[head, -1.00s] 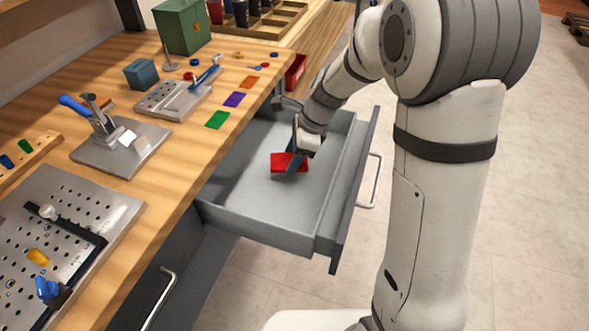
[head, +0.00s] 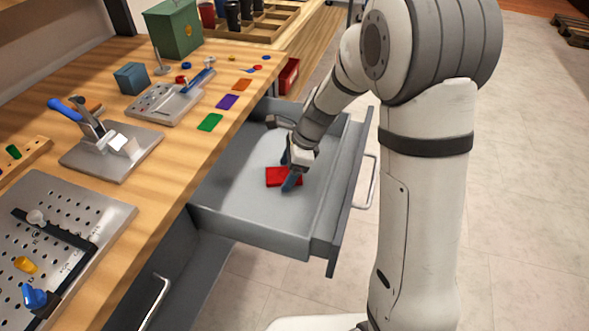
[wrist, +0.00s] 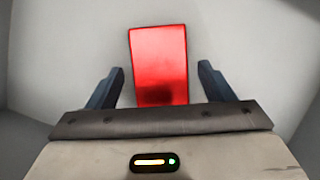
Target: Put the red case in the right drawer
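The red case (head: 277,177) lies flat on the floor of the open drawer (head: 240,205). In the wrist view the red case (wrist: 159,65) sits between and just ahead of two blue fingers, with a gap on each side. My gripper (head: 290,178) is inside the drawer, right above the case in the head view, with its fingers spread and not touching it. It also shows in the wrist view (wrist: 160,85). One finger hides part of the case in the head view.
The wooden bench (head: 150,215) is left of the drawer and carries a perforated plate (head: 100,215), a clamp fixture (head: 112,150) and coloured cards (head: 228,102). The drawer front with its handle (head: 368,182) stands right of my gripper. The drawer floor around the case is clear.

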